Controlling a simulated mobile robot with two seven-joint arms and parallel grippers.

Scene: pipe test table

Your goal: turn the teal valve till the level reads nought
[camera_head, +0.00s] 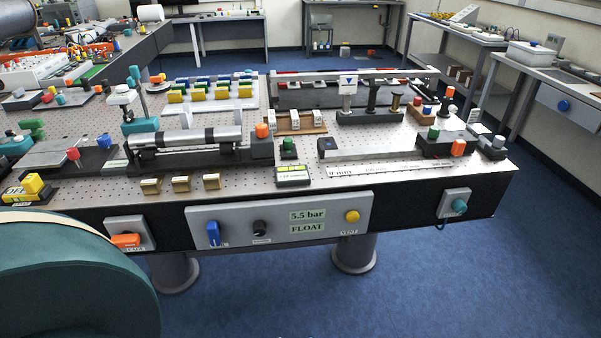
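A teal round knob (459,206) sits on a small grey box on the table's front right side. A teal upright fitting (134,99) with a teal base stands at the table's left. I cannot tell which of these teal parts is the valve. A green readout (307,221) on the front panel shows "5.5 bar" above "FLOAT". A clear level tube or gauge is not plain to make out. Neither of my grippers is in view.
The grey front panel (230,214) also carries a blue handle (213,233), a black knob (260,228) and a yellow button (352,216). An orange handle (126,240) is at its left. The perforated table (375,141) is crowded with fixtures. Blue floor (420,290) lies clear at the front right.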

